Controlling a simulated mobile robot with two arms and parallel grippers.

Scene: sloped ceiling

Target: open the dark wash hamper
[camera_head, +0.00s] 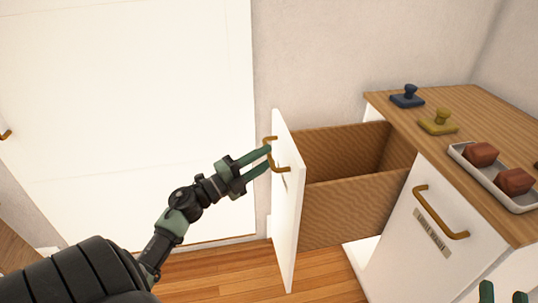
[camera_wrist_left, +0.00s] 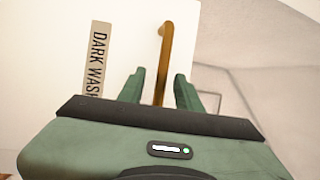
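The dark wash hamper is a pull-out with a white front panel (camera_head: 287,215) and a brown woven bin (camera_head: 345,207), standing well out of the cabinet. Its brass handle (camera_head: 272,140) is on the panel's outer face and also shows in the left wrist view (camera_wrist_left: 166,50), beside the "DARK WASH" label (camera_wrist_left: 97,60). My left gripper (camera_head: 268,158) is at the handle, its fingers apart on either side of the bar with gaps visible. My right gripper (camera_head: 504,294) shows only two separated green fingertips at the bottom right edge, with nothing seen between them.
A second white front with a brass handle (camera_head: 440,215) and a small label is closed nearer me. The wooden counter (camera_head: 475,103) holds a blue stamp-like object (camera_head: 407,98), a yellow one (camera_head: 438,123) and a tray (camera_head: 487,180) with reddish-brown blocks. A white door (camera_head: 125,110) stands left.

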